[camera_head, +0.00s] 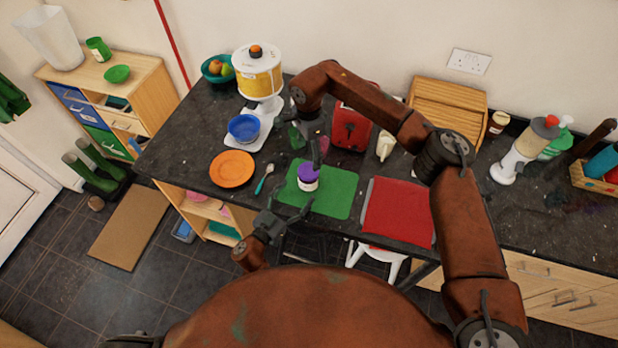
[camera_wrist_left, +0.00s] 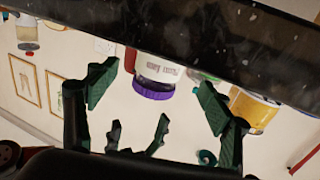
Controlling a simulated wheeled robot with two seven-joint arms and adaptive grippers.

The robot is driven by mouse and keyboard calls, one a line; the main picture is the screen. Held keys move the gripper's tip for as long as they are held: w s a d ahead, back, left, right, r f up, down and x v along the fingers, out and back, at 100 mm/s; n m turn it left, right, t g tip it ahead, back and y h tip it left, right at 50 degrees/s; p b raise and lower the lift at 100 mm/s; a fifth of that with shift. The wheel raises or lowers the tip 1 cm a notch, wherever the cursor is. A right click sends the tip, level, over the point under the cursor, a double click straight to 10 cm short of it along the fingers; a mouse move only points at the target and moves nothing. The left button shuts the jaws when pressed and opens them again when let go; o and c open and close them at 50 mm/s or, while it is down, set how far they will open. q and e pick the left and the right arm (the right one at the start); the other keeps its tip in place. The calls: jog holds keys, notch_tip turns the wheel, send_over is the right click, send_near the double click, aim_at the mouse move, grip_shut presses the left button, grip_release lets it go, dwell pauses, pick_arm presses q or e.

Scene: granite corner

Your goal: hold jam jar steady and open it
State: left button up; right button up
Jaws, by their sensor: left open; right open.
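The jam jar (camera_head: 309,185) stands upright on a green mat (camera_head: 338,194), its purple lid (camera_head: 308,171) on top. In the left wrist view the picture is upside down, and the white labelled jar (camera_wrist_left: 162,68) shows with its purple lid (camera_wrist_left: 153,89) below it. My left gripper (camera_head: 292,204) is open at the near side of the jar, its fingers spread to either side; contact cannot be told. My right gripper (camera_head: 314,152) comes down from above, close over the lid. Its open fingers (camera_wrist_left: 138,130) appear just beyond the lid in the left wrist view.
A red mat (camera_head: 398,211) lies right of the green one. An orange plate (camera_head: 232,169), a teal spoon (camera_head: 264,179) and a scale with a blue bowl (camera_head: 244,128) are to the left. A red toaster (camera_head: 351,128) and wooden bread box (camera_head: 447,105) stand behind.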

aim_at(303, 185)
pick_arm(q)
jog(key=x, duration=0.6)
jog(key=shift+w+d, duration=0.15)
jog(key=shift+w, duration=0.05)
jog(key=shift+c, duration=0.4)
